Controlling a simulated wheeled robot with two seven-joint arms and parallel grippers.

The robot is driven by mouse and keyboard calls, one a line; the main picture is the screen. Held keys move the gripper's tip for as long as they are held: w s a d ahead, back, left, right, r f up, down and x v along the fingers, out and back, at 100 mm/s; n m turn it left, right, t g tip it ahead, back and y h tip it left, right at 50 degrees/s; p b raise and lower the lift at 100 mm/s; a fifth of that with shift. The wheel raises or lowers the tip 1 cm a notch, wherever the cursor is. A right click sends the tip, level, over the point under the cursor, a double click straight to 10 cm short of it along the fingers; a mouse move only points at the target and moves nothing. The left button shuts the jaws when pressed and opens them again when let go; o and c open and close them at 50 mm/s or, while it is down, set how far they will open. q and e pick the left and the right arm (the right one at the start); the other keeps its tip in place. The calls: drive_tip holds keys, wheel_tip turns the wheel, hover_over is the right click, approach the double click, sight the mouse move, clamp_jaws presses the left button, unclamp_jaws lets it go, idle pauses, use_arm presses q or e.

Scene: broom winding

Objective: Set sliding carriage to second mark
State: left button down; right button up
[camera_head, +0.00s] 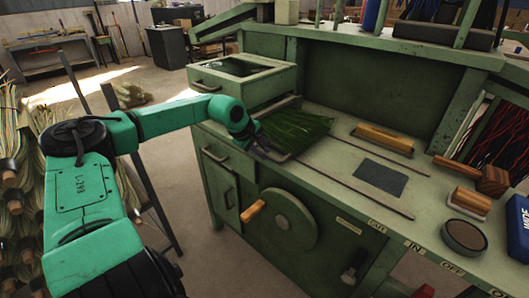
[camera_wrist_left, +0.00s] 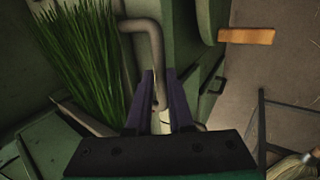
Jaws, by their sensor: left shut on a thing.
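My left gripper (camera_head: 266,150) is at the left end of the green workbench, beside a bundle of green bristles (camera_head: 296,128). In the left wrist view, its two dark fingers (camera_wrist_left: 160,100) are closed around the lower part of a bent grey handle (camera_wrist_left: 150,38). The bristles (camera_wrist_left: 78,55) stand just left of the handle. In the head view, the hand partly hides the handle. I cannot tell which part is the sliding carriage, and I make out no numbered marks. My right gripper is not in view.
Two thin dark rails (camera_head: 352,187) run along the bench top, with a wood-backed brush (camera_head: 385,138) and a dark flat pad (camera_head: 381,178) near them. A wooden mallet (camera_head: 470,174) and a round tin (camera_head: 464,237) are at right. A wheel with a wooden crank (camera_head: 283,219) is on the bench front.

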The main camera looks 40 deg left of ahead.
use_arm(q)
drive_tip(key=c, duration=0.8)
unclamp_jaws()
drive_tip(key=shift+c, duration=0.2)
drive_tip(key=shift+o, duration=0.2)
drive_tip(key=shift+r, duration=0.35)
drive_tip(key=shift+s+r, duration=0.4)
drive_tip(key=shift+r, duration=0.2)
drive_tip(key=b+v, duration=0.2)
drive_tip(key=v, duration=1)
drive_tip(key=shift+s+b, duration=0.35)
drive_tip(key=shift+a, duration=0.1)
